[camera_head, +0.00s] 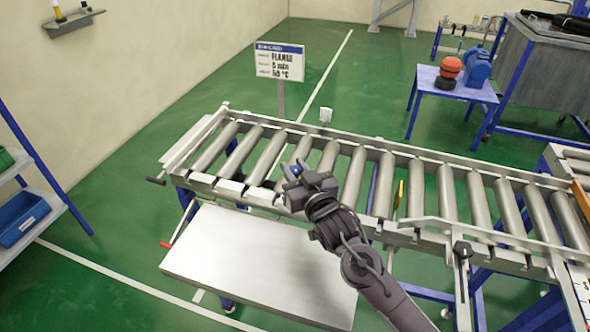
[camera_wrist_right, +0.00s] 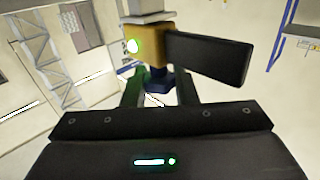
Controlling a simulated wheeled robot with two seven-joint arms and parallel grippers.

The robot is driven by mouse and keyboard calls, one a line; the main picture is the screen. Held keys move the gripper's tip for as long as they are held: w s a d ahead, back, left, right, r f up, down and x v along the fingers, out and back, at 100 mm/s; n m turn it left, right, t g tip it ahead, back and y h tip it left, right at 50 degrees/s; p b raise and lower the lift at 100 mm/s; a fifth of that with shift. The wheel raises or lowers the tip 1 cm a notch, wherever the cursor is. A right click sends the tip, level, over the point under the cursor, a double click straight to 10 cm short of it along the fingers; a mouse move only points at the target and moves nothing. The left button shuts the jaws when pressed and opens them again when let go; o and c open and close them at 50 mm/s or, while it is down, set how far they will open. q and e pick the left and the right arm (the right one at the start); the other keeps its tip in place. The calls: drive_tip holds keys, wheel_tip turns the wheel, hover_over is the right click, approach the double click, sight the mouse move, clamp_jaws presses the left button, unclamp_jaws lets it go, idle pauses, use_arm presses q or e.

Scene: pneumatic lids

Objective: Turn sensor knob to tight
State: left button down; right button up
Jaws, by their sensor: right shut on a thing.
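My right gripper (camera_head: 296,172) is at the near rail of the roller conveyor, toward its left end. A small blue part shows at its fingertips. In the right wrist view a yellow sensor body (camera_wrist_right: 157,46) with a lit green lamp hangs under a grey bracket. The dark blue sensor knob (camera_wrist_right: 156,79) sits below the yellow body, between the fingers of my right gripper (camera_wrist_right: 158,88), which is shut on it. The fingers partly hide the knob, and its turn setting cannot be read. My left gripper is not in view.
The roller conveyor (camera_head: 357,178) runs across the middle. A bare metal table (camera_head: 255,262) stands in front of it. A black bar (camera_wrist_right: 210,58) juts right beside the sensor. A sign (camera_head: 280,62) and a small white part (camera_head: 325,115) are behind. A red-tipped lever (camera_head: 168,244) sticks out left.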

drive_tip(key=m+t+h, duration=0.1)
drive_tip(key=m+h, duration=0.1)
drive_tip(key=h, duration=0.1)
drive_tip(key=shift+a, duration=0.1)
drive_tip(key=shift+m+h, duration=1)
drive_tip(key=shift+h, duration=0.6)
drive_tip(key=o, duration=1)
